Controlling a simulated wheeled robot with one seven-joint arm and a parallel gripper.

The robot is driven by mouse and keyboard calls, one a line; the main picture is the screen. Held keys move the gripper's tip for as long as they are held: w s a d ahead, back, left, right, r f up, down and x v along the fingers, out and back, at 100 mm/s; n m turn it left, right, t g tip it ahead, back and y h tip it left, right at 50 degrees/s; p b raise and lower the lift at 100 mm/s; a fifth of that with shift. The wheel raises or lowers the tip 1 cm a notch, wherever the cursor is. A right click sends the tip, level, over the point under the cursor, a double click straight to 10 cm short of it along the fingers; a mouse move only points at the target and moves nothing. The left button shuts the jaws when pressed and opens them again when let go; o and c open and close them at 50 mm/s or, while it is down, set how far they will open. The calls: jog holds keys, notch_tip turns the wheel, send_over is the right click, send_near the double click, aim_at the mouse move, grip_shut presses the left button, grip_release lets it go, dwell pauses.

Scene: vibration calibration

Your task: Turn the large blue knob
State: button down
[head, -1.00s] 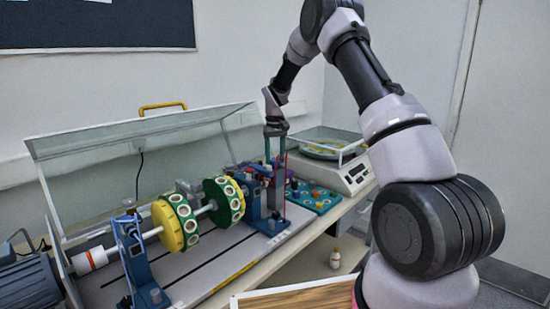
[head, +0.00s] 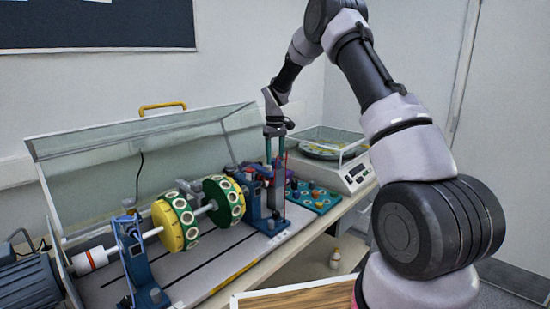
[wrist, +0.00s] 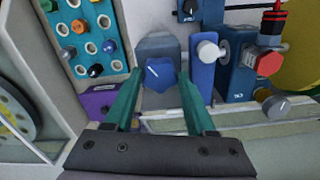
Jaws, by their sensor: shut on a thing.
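The large blue knob (wrist: 160,74) has a white pointer line and sits on a grey-blue housing (wrist: 158,46) in the wrist view. My gripper (wrist: 162,78) has its two teal fingers on either side of the knob, shut on it. The pointer line is tilted, running from upper left to lower right. In the head view my gripper (head: 275,160) points down behind the right end of the rotor rig. The knob cannot be made out there.
A rotor shaft carries green and yellow discs (head: 170,222) under a raised clear cover (head: 140,130). A teal panel with sockets (head: 318,196) and a scale (head: 355,175) stand to the right. In the wrist view, a purple box (wrist: 97,102) and a blue block with a white knob (wrist: 201,74) flank the knob.

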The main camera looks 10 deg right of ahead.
aim_at(275, 160)
jog(key=shift+c, duration=1.1)
grip_release()
notch_tip(275, 160, up, 11)
jog(key=shift+f, duration=0.1)
